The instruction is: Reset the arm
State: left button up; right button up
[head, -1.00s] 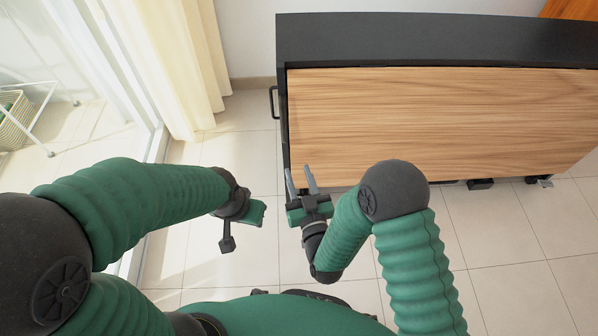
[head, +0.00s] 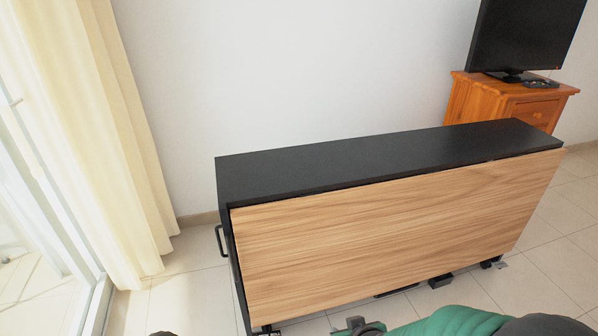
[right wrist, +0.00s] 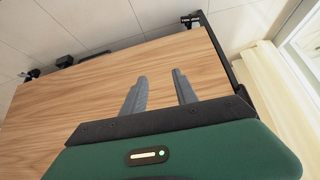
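My right arm shows as a green sleeve along the bottom edge of the head view. Part of my right gripper (head: 358,327) shows there, low in front of the cabinet. In the right wrist view my right gripper (right wrist: 160,83) has its two grey fingers apart with nothing between them; the wood panel lies behind them. My left gripper is not in view; only a small dark piece shows at the bottom edge of the head view.
A black cabinet (head: 350,160) with a wood-grain front panel (head: 390,230) stands against the white wall. A wooden chest (head: 500,105) with a monitor (head: 525,32) is at back right. A cream curtain (head: 90,130) hangs by the glass door at left. Tiled floor (head: 190,300) is clear left of the cabinet.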

jog(key=s+d+r+m+g+h, duration=0.2)
jog(key=s+d+g, duration=0.2)
jog(key=s+d, duration=0.55)
jog(key=w+r+p+v, duration=0.1)
jog(key=w+p+v, duration=0.2)
jog(key=p+v, duration=1.3)
jog(key=w+d+r+p+v, duration=0.1)
jog(key=w+p+v, duration=0.2)
jog(key=p+v, duration=1.3)
jog(key=shift+w+a+r+m+g+p, duration=0.2)
jog(key=shift+a+r+m+g+p, duration=0.15)
jog(key=shift+p, duration=0.5)
